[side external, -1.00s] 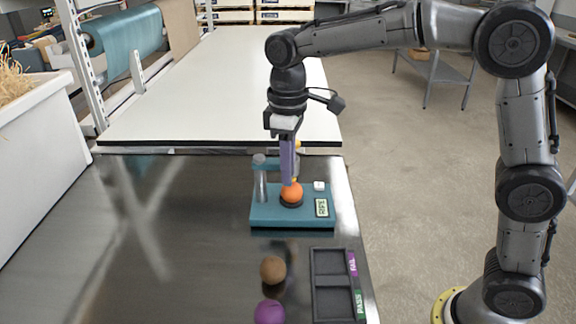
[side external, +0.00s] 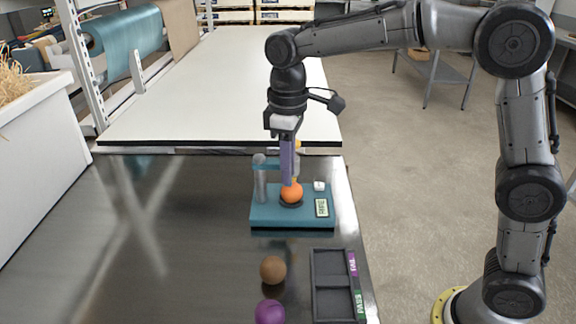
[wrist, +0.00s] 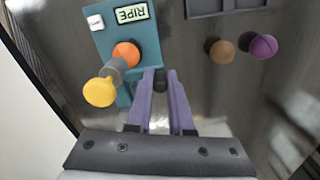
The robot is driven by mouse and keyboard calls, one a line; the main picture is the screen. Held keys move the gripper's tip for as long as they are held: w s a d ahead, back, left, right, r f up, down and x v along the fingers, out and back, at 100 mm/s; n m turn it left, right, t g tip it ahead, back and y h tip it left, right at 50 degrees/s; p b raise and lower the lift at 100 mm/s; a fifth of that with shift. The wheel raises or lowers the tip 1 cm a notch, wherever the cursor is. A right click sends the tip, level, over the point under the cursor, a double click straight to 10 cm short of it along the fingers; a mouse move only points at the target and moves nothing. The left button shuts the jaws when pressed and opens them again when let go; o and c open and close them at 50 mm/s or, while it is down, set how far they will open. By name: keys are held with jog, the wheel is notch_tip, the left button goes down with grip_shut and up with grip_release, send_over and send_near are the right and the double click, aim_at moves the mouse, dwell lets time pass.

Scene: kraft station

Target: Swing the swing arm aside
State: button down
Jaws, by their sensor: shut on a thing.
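The tester has a teal base (side external: 262,215) with a grey post (side external: 261,182). The teal swing arm (side external: 271,165) runs from the post top toward my fingers and over the base. Its yellow-capped grey probe (wrist: 100,92) shows in the wrist view, beside the orange ball (wrist: 126,53). The ball (side external: 291,193) sits in a dark cup on the base. My gripper (side external: 288,184) points down, its purple fingers in front of the probe. In the wrist view my gripper (wrist: 161,77) is shut on a dark part of the swing arm between its tips; the fingers hide much of it.
The display (wrist: 131,12) reads RIPE, next to a white button (wrist: 96,22). A brown ball (side external: 273,270) and a purple ball (side external: 270,313) lie in front, left of a dark two-compartment tray (side external: 331,287). The metal table left of the tester is clear.

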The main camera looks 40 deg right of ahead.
jog(key=shift+a, duration=0.15)
dwell(0.3)
jog(key=w+a+m, duration=0.8)
jog(key=w+m, duration=0.1)
jog(key=m, duration=0.9)
jog(key=shift+a, duration=0.25)
jog(key=shift+w, duration=0.15)
dwell(0.3)
jog(key=c, duration=0.8)
grip_release()
jog(key=shift+r, duration=0.15)
